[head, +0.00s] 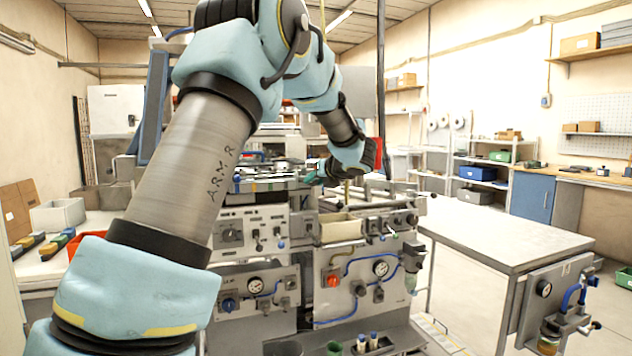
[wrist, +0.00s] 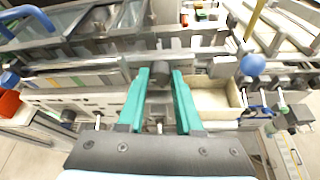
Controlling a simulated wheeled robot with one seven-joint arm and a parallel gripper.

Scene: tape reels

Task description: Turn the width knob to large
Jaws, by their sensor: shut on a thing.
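In the wrist view, my gripper (wrist: 160,76) has its two teal fingers on either side of a dark grey round knob (wrist: 158,69) and is shut on it. The knob sits at the front of the machine's top, by a pale metal rail. I cannot read a label or see a pointer, so its setting and whether it is the width knob are unclear. In the head view, my gripper (head: 314,177) is at the machine's top edge, mostly hidden by my wrist, and the knob is hidden there.
A strip of coloured marks (wrist: 82,82) lies left of the fingers. A cream open tray (wrist: 241,92) is close on the right, with a blue ball handle (wrist: 253,65) beyond it. The machine's front (head: 240,255) carries gauges and levers. A bare grey table (head: 500,238) stands to the right.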

